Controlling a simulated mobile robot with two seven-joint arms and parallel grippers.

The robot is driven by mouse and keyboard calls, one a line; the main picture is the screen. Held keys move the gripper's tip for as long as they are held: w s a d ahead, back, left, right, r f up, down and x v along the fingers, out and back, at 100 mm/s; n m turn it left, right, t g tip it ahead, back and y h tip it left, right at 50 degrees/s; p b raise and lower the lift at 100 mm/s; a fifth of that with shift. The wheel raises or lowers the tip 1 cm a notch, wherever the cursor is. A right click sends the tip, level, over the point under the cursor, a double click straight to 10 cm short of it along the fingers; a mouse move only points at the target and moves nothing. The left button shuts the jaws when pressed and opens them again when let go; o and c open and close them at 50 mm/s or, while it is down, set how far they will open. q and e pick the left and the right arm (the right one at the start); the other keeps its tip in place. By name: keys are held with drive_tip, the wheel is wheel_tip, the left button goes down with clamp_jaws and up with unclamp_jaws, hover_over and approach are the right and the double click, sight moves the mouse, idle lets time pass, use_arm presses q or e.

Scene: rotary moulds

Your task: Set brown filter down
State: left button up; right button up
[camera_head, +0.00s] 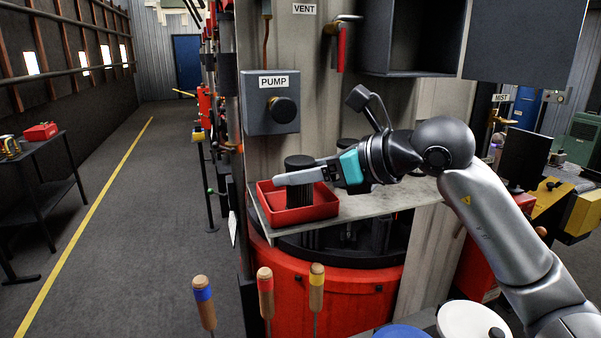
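A dark ribbed cylinder (300,163), likely the filter, stands upright at the red tray (322,208); its colour looks nearly black rather than clearly brown. My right gripper (296,178) reaches in from the right, with one pale finger crossing in front of the cylinder. The other finger is hidden, so I cannot tell whether the gripper grips it or is open around it. The cylinder's foot is inside the tray, but whether it touches the bottom is unclear. My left gripper is not in view.
The tray sits on a pale shelf (375,205) above a red drum (335,295). Another dark cylinder (347,144) is partly hidden behind my gripper. The PUMP box (271,115) is on the wall above. Several wooden handles (265,290) stand in front. The aisle at left is clear.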

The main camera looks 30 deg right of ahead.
drive_tip(key=o, duration=0.4)
drive_tip(key=shift+r, duration=0.15)
drive_tip(key=b+v, duration=0.2)
drive_tip(key=v, duration=1)
